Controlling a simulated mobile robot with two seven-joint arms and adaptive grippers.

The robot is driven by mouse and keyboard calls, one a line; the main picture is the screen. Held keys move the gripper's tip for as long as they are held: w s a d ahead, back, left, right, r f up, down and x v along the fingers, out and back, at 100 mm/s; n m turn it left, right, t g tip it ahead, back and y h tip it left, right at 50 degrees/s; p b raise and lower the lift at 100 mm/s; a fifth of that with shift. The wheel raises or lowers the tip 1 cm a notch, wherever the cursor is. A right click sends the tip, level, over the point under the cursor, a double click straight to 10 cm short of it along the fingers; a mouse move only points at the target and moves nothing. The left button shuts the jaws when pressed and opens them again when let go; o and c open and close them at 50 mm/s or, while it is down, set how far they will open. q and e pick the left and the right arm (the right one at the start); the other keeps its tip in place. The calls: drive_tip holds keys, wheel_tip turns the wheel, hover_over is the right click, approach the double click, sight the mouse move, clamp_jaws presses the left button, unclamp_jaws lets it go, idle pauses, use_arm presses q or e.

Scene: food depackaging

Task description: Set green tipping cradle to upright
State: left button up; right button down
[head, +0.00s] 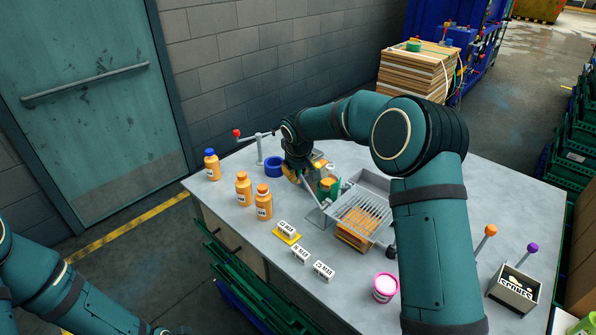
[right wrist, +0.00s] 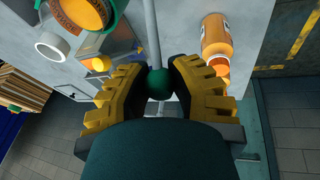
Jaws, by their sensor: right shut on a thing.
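The green tipping cradle (head: 327,187) stands on the table just right of my right gripper, with orange showing at it. It is small and partly hidden there, so I cannot tell its exact tilt. A green and orange round part, apparently the cradle, shows at the top left of the right wrist view (right wrist: 82,12). My right gripper (head: 294,174) has its yellow fingers closed around a green ball knob (right wrist: 158,83) on a thin grey rod (right wrist: 151,35). Part of my left arm is at the lower left; its gripper is out of frame.
Orange bottles (head: 243,188) stand left of the cradle. A blue ring (head: 274,167) and a red-knobbed lever (head: 237,133) are behind. A grey slotted tray (head: 378,184) is to the right.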

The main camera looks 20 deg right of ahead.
drive_tip(key=c, duration=0.8)
unclamp_jaws()
drive_tip(key=shift+w+a+r, duration=0.1)
drive_tip(key=shift+w+r, duration=0.05)
drive_tip(key=shift+o, duration=0.3)
drive_tip(key=v, duration=1.2)
drive_tip(key=shift+a, duration=0.1)
